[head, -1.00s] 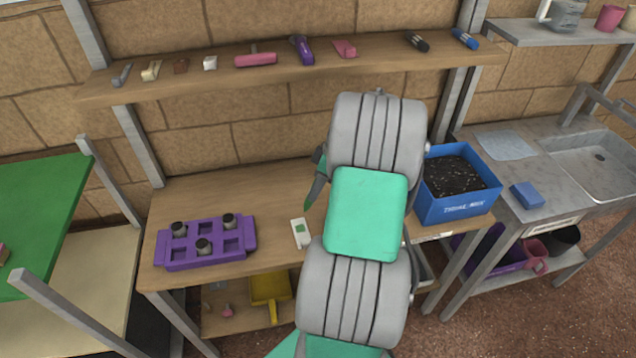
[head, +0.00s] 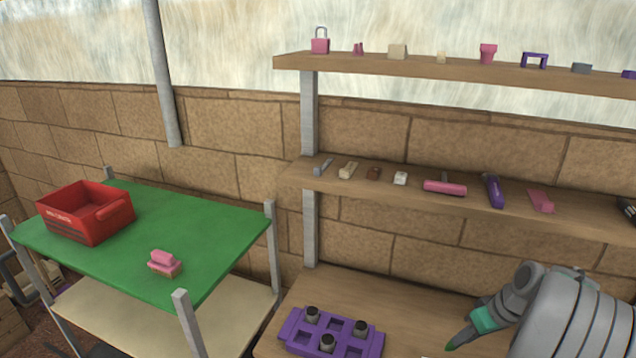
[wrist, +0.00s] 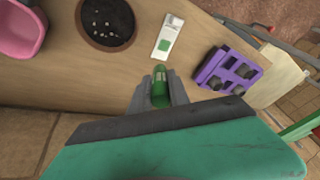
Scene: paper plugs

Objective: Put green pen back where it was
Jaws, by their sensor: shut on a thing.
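The green pen (wrist: 160,88) is between the fingers of my gripper in the wrist view. My gripper (wrist: 159,96) is shut on it, above the wooden bench. In the head view my gripper (head: 465,335) is at the lower right, and the pen's green tip (head: 450,346) points down and left from it. The rest of the pen is hidden by the fingers. The pen's contact with the bench cannot be told.
The wooden bench (wrist: 75,85) bears a purple tray (wrist: 213,68) with dark pots, a white card with a green square (wrist: 171,26) and a round pot of soil (wrist: 105,20). Shelves (head: 300,178) hold small items.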

